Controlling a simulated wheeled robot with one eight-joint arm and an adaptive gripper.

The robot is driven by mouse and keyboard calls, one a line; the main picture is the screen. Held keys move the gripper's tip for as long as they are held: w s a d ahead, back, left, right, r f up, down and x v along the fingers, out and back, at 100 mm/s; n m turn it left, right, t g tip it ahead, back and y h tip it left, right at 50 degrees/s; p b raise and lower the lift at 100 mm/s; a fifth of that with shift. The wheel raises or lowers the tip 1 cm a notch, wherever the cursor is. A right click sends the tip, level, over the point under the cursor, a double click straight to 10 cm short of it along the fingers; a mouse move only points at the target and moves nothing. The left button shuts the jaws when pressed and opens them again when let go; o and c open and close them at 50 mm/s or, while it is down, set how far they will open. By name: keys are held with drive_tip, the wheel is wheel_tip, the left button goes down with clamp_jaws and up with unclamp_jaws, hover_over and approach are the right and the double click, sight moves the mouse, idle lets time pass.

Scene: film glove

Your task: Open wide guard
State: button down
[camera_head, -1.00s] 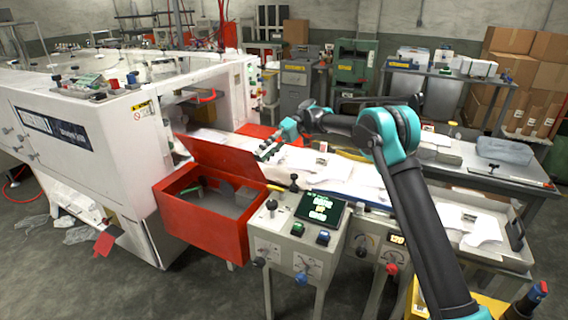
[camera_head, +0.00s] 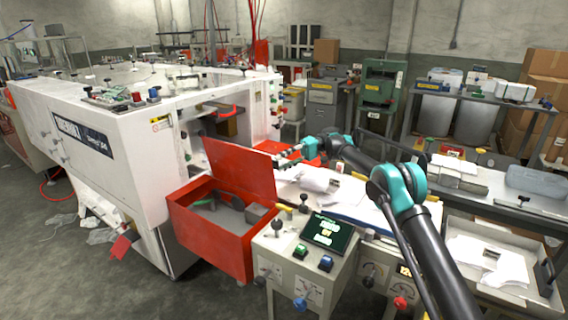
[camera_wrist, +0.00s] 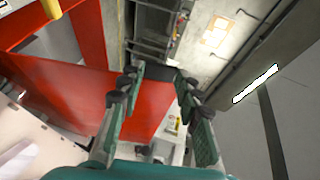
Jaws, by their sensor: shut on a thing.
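The wide guard looks to be the red hinged panel (camera_head: 238,170) on the red box (camera_head: 208,238) at the front of the white machine. The panel stands steeply raised above the box, whose inside shows from above. My gripper (camera_head: 282,158) is at the panel's upper right edge. In the wrist view my gripper (camera_wrist: 159,76) is shut on the red panel (camera_wrist: 145,110), which passes between its fingers. The exact contact of the fingertips is hard to make out.
The white machine (camera_head: 100,130) stands on the left. A control box with a screen (camera_head: 327,232) stands in front, right of the red box. A table with white film (camera_head: 345,200) lies under my arm. Grey floor is open at the lower left.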

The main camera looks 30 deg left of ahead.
drive_tip(key=c, duration=1)
unclamp_jaws()
drive_tip(key=shift+c, duration=0.2)
wheel_tip(320, 180, up, 10)
